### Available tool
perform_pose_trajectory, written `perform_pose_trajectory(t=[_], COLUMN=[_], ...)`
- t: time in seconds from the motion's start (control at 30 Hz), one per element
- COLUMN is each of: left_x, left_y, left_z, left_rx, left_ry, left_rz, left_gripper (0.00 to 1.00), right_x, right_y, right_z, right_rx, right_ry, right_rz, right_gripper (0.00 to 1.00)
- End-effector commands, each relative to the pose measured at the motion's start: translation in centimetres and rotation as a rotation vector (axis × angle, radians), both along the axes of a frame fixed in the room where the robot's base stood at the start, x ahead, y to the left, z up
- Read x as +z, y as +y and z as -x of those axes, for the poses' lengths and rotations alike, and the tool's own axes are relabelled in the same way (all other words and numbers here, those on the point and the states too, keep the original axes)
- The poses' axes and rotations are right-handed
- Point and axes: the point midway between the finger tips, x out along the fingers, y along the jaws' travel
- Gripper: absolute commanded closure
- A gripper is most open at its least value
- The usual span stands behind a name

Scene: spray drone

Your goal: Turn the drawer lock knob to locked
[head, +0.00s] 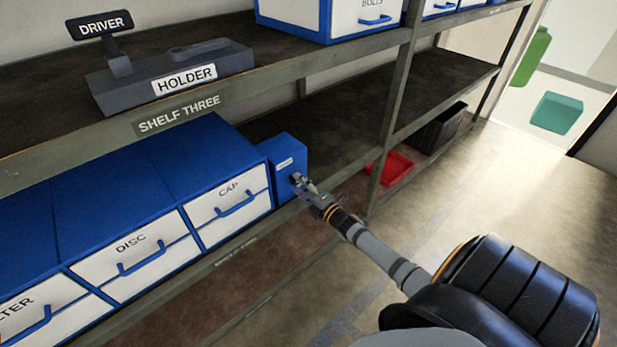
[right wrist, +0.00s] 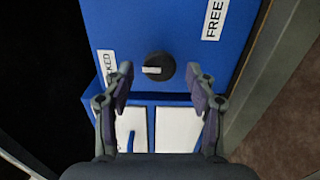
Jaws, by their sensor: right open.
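The lock knob (right wrist: 159,75) is a round black knob on the front of a blue box. Its white mark runs level on the left part of its face, toward the partly covered LOCKED label (right wrist: 106,66). The FREE label (right wrist: 215,19) is at upper right. The blue box also shows in the head view (head: 287,152), at the right end of the drawers. My right gripper (right wrist: 160,71) is open, its fingertips left and right of the knob in the wrist view, with gaps visible. I cannot tell how deep they reach. In the head view the gripper (head: 300,183) hides the knob. My left gripper is not in view.
White-fronted drawers labelled DISC (head: 135,255) and CAP (head: 229,205) stand left of the box. A shelf post (head: 388,130) rises to its right. A red tray (head: 391,168) and a black crate (head: 438,128) lie beyond. The upper shelf bears a driver holder (head: 170,80).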

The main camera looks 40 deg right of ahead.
Motion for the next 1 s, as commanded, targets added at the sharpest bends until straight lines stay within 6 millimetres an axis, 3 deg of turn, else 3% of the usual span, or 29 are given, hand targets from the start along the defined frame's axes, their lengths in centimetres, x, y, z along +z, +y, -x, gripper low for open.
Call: perform_pose_trajectory(t=[0.3, 0.5, 1.0], left_x=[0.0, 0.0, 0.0], left_y=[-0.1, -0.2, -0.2], left_z=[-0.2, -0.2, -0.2], left_rx=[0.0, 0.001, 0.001], left_ry=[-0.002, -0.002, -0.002], left_rz=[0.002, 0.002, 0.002], left_gripper=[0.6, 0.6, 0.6], right_x=[-0.3, -0.2, -0.1], right_y=[-0.5, -0.7, -0.8], right_z=[7.3, 10.3, 10.8], right_rx=[0.004, 0.003, 0.0], right_ry=[0.008, 0.005, 0.002], right_rz=[0.001, 0.0, 0.0], right_gripper=[0.43, 0.43, 0.43])
